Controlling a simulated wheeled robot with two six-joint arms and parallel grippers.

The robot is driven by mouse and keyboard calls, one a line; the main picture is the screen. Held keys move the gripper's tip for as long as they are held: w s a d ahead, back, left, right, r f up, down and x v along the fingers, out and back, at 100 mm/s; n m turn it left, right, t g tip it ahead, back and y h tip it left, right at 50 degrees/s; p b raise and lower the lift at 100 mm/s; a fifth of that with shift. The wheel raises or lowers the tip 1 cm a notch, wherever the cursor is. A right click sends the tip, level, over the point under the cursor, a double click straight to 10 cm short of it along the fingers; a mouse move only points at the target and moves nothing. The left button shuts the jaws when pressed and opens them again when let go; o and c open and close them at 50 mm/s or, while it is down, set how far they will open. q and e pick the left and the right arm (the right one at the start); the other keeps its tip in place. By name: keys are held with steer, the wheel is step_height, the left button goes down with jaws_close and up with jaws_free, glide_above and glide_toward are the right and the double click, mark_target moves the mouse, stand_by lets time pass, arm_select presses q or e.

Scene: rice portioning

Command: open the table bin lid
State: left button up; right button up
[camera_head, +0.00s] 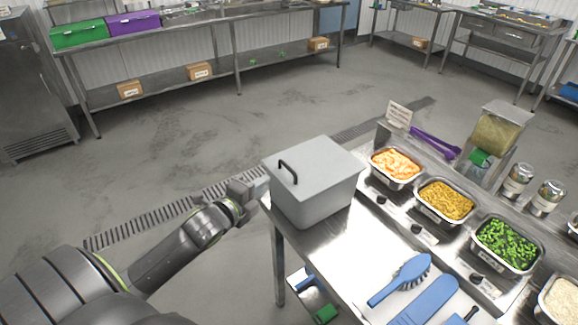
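The bin's inside is hidden by the lid. My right gripper is not in view.
Metal food pans (397,169) with several foods line the table right of the bin. A blue brush (401,279) and other blue tools lie at the table's front. A purple-handled utensil (434,143) lies behind the pans. The floor left of the table is clear.

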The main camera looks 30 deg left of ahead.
mark_target(288, 166)
arm_select(q)
steer(key=w, duration=0.4)
steer(key=w+f+p, duration=0.1)
steer(key=w, duration=0.3)
steer(key=w+f, duration=0.1)
steer(key=w, duration=0.3)
steer(key=shift+w+f+p, duration=0.15)
steer(key=shift+p, duration=0.25)
jaws_close()
